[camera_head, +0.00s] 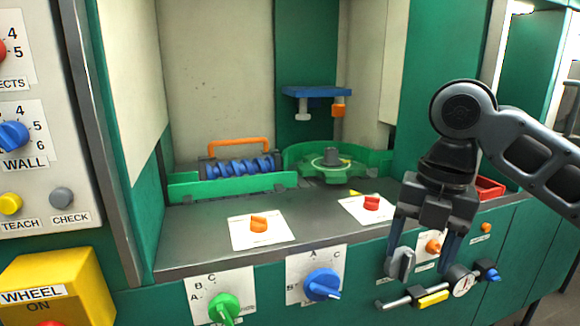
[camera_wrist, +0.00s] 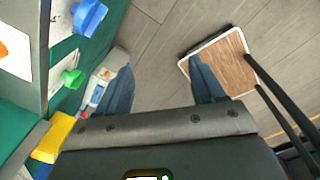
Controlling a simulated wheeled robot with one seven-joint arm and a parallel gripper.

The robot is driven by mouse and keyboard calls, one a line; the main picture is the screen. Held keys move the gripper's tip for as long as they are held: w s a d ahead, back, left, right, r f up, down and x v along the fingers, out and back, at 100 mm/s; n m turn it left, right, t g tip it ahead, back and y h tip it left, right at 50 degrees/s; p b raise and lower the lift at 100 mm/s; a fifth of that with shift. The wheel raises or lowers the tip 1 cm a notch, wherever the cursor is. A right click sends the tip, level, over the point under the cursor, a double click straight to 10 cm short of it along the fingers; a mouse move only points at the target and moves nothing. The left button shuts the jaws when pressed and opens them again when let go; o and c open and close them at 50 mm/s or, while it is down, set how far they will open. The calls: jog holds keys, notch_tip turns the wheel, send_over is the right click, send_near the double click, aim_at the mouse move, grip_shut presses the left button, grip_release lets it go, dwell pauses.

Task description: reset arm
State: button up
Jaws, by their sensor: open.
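My gripper (camera_head: 422,258) hangs at the right in the head view, pointing down in front of the green machine's (camera_head: 345,278) front panel. Its two blue-grey fingers are spread with nothing between them. In the wrist view, the open fingers (camera_wrist: 160,75) are apart over bare grey floor. My dark arm comes in from the right edge of the head view. No amber bottle can be made out in either view.
A grey ledge (camera_head: 190,228) carries an orange knob (camera_head: 258,225) and a red knob (camera_head: 371,203). Green (camera_head: 224,308) and blue (camera_head: 322,284) knobs stick out below. A wood-topped stand (camera_wrist: 222,66) is on the floor. A yellow box (camera_head: 58,285) stands left.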

jog(key=s+a+f+m+t+y, duration=0.2)
jog(key=a+f+m+t+y, duration=0.25)
jog(key=a+m, duration=0.45)
jog(key=s+a+f+m+t+y, duration=0.25)
jog(key=a+m+t+y, duration=0.35)
jog(key=a, duration=0.6)
jog(key=s+d+f+m+t+h, duration=0.2)
jog(key=s+d+f+m+h, duration=0.2)
jog(key=s+d+f+m, duration=0.4)
jog(key=s+d+f+m+t+h, duration=0.25)
jog(key=s+d+m+h, duration=0.35)
jog(key=s, duration=0.5)
jog(key=s+d+r, duration=0.2)
jog(key=s+d, duration=0.2)
jog(key=s, duration=0.4)
jog(key=s+d+r+m+h, duration=0.1)
jog(key=s+d+r, duration=0.1)
jog(key=s+d, duration=0.3)
jog(key=s, duration=0.4)
jog(key=shift+s+g, duration=0.15)
jog(key=shift+g, duration=0.15)
jog(key=shift+d+f+h, duration=0.1)
jog(key=shift+h, duration=0.15)
